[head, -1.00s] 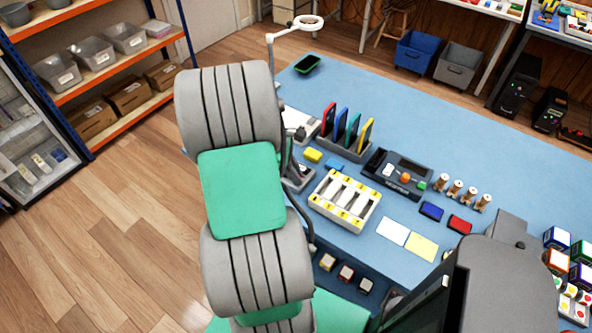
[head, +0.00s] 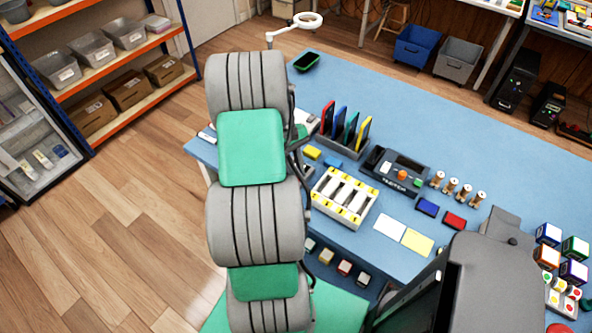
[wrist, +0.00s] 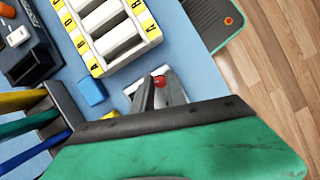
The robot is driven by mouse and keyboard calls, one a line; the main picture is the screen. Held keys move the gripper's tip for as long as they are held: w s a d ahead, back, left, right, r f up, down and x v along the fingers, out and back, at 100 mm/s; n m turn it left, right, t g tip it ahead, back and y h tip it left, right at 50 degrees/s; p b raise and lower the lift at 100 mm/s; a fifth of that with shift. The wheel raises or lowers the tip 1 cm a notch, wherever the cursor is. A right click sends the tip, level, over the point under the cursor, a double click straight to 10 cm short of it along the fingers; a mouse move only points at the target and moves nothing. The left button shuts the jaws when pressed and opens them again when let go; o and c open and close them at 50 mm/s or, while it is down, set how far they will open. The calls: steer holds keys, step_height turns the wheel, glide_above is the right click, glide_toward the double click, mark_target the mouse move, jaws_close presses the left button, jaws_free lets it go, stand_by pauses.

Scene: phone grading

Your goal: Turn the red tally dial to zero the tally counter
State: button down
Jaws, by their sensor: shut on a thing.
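In the wrist view, the red tally dial (wrist: 159,82) is a small round red knob between the tips of my gripper (wrist: 160,85). The two grey fingers are shut on it. A pale plate-like part (wrist: 134,87), perhaps the tally counter, shows beside and behind the fingers. Its face and any digits are hidden or too small to read. In the head view, my arm covers the gripper and the dial.
Close to the dial are a blue block (wrist: 91,91), a yellow block (wrist: 110,115) and a yellow-and-white slotted tray (wrist: 97,67). Upright coloured panels stand in a rack (head: 345,148). A dark tester (head: 410,166) lies right of them. The wooden floor left of the table is clear.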

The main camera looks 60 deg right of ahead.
steer(key=shift+d+m, duration=0.1)
steer(key=shift+m, duration=0.4)
steer(key=c, duration=1.4)
jaws_free()
steer(key=shift+o, duration=0.2)
steer(key=shift+r, duration=0.15)
steer(key=v, duration=0.7)
steer(key=shift+d+r, duration=0.2)
steer(key=shift+r, duration=0.05)
